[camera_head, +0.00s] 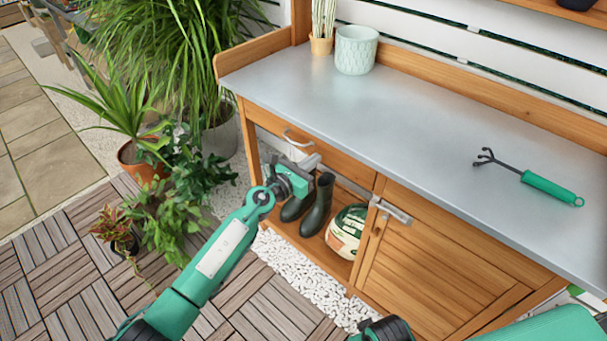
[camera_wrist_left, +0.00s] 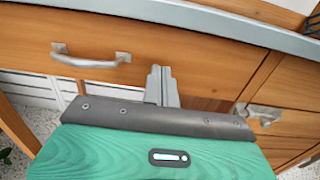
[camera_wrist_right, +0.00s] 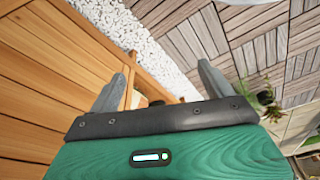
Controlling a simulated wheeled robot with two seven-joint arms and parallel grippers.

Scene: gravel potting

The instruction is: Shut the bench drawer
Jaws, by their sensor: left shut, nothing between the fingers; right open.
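The bench drawer (camera_head: 343,166) is a wooden front under the left part of the worktop, with a curved metal handle (camera_head: 298,139). In the left wrist view the drawer front (camera_wrist_left: 190,60) fills the upper middle, with its handle (camera_wrist_left: 90,57) at the left. It sits close under the worktop edge, and I see no clear gap. My left gripper (camera_head: 312,161) is shut and empty, its fingertips at the drawer front, right of the handle; contact is unclear. My right gripper (camera_wrist_right: 163,82) is open and empty, low in front of the bench.
A cupboard door (camera_head: 430,270) with a metal latch (camera_head: 391,210) is right of the drawer. A green hand rake (camera_head: 550,188) and a pot (camera_head: 355,50) are on the worktop (camera_head: 420,120). Plants stand left.

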